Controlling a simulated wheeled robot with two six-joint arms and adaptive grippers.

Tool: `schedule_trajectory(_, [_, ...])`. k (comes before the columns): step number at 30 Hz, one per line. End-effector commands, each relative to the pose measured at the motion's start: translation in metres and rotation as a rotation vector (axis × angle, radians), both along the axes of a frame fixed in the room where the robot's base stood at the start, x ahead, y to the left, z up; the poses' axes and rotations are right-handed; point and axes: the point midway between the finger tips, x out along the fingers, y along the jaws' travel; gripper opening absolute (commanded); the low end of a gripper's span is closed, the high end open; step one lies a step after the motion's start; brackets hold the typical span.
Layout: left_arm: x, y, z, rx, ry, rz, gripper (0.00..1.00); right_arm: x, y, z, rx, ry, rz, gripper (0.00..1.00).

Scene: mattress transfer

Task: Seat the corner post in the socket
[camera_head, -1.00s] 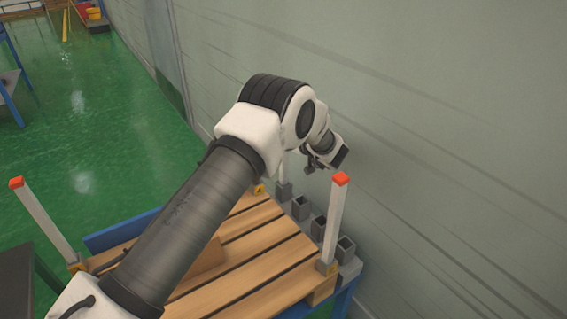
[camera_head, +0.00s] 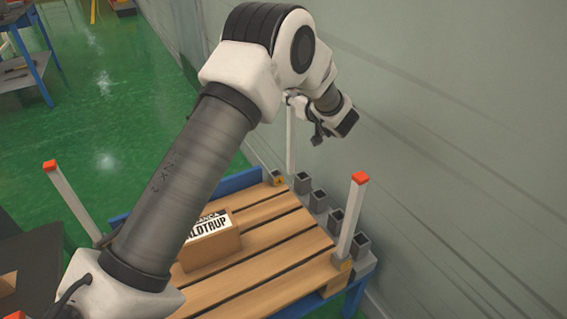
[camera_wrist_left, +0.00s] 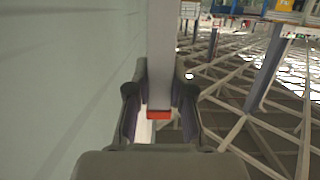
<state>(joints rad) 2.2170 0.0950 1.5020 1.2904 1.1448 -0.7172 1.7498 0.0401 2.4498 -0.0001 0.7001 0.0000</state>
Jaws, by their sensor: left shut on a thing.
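My left gripper (camera_wrist_left: 160,85) is shut on a white square corner post (camera_wrist_left: 160,45) with a red cap, its fingers on both sides of it in the left wrist view. In the head view this post (camera_head: 291,140) hangs upright at the far corner of the wooden pallet (camera_head: 262,210), its top hidden by my wrist. Its lower end shows just behind the row of grey square sockets, close to the yellow-marked corner socket (camera_head: 277,179). Whether it overlaps that socket cannot be told. My right gripper is not in view.
Red-capped posts stand at the near right corner (camera_head: 353,215) and left corner (camera_head: 72,198). Grey open square tubes (camera_head: 319,201) line the pallet's right side. A labelled cardboard box (camera_head: 212,250) lies on the slats. A grey wall (camera_head: 440,120) is close on the right.

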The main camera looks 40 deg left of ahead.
Motion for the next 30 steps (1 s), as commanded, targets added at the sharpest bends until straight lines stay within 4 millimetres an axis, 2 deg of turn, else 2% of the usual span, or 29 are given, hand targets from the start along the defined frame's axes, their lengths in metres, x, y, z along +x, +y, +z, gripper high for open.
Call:
schedule_trajectory(3, [-0.027,0.021,0.031,-0.003,-0.007,0.006,0.0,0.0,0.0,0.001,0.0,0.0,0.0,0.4])
schedule_trajectory(6, [-0.036,0.031,0.053,0.0,-0.008,0.017,0.0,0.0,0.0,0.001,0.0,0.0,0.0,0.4])
schedule_trajectory(8, [-0.036,0.033,0.057,0.001,-0.005,0.021,0.0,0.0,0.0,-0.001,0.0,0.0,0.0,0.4])
schedule_trajectory(10, [-0.036,0.033,0.048,0.002,0.0,0.021,0.0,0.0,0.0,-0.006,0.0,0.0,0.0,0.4])
schedule_trajectory(15, [-0.036,0.033,0.01,0.002,-0.001,0.021,0.0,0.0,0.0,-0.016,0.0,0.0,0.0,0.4])
schedule_trajectory(24, [-0.036,0.033,-0.035,0.002,-0.001,0.021,0.0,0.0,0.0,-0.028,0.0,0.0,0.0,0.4])
schedule_trajectory(30, [-0.036,0.033,-0.035,0.002,-0.004,0.021,0.0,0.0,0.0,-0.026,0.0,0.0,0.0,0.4])
